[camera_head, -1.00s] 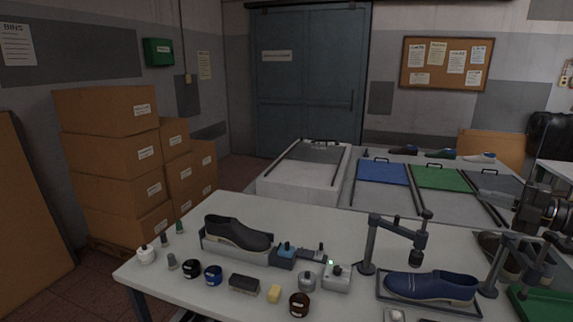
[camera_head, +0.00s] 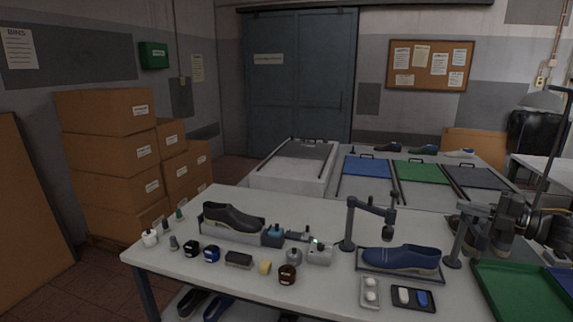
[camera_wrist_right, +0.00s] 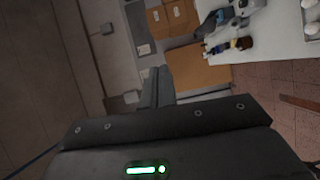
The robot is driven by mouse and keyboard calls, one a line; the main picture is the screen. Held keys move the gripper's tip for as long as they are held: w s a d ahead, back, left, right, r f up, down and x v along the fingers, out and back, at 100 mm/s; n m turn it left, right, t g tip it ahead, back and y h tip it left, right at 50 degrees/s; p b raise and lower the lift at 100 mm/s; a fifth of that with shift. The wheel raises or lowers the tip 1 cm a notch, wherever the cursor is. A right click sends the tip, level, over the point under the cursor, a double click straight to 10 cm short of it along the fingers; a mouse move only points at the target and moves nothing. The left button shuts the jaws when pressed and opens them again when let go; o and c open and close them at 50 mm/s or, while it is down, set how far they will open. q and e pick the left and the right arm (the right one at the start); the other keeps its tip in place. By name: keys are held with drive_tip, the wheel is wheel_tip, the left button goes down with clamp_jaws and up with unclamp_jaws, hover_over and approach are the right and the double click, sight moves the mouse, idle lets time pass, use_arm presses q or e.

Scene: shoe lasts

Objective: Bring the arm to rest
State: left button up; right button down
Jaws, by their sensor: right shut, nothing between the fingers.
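My right gripper (camera_head: 503,238) is at the right edge of the head view, dark, with its arm coming in from the right. It is in front of the right part of the workbench, near the press-like stands. In the right wrist view its two fingers (camera_wrist_right: 158,84) are together with nothing between them. My left gripper is not in view.
The white workbench (camera_head: 200,264) holds a dark shoe (camera_head: 233,217), a blue shoe (camera_head: 400,258) on a tray, a post with an arm (camera_head: 350,225), and several small jars. A green tray (camera_head: 520,292) lies at the right front. Boxes (camera_head: 105,150) stand at left.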

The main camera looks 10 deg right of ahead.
drive_tip(key=s+a+f+m+h, duration=0.1)
drive_tip(key=a+f+m+h, duration=0.15)
drive_tip(key=a+f, duration=0.45)
drive_tip(key=s+a+f+m+h, duration=0.15)
drive_tip(key=a+f+m, duration=0.25)
drive_tip(key=f, duration=0.7)
drive_tip(key=s+a+f+m+h, duration=0.1)
drive_tip(key=a+f+m+h, duration=0.3)
drive_tip(key=f, duration=0.5)
drive_tip(key=s+a+f+m+g+h, duration=0.1)
drive_tip(key=s+a+f+m+g, duration=0.25)
drive_tip(key=s, duration=0.75)
drive_tip(key=s+a+f+m+g+h, duration=0.1)
drive_tip(key=s+a+f+m+g, duration=0.3)
drive_tip(key=s, duration=0.6)
drive_tip(key=s+a+f+m+g+h, duration=0.1)
drive_tip(key=s+a+f+m+g, duration=0.35)
drive_tip(key=s, duration=0.65)
wheel_tip(320, 180, down, 38)
drive_tip(key=s+b, duration=0.2)
drive_tip(key=b, duration=0.8)
drive_tip(key=s+d+f+b, duration=0.1)
drive_tip(key=s+f+b, duration=0.1)
drive_tip(key=s+f, duration=0.5)
drive_tip(key=s+d+f+b, duration=0.2)
drive_tip(key=s+f+b, duration=0.1)
drive_tip(key=s+f, duration=0.5)
wheel_tip(320, 180, down, 4)
drive_tip(key=shift+d+r+g, duration=0.15)
drive_tip(key=shift+d+g, duration=0.15)
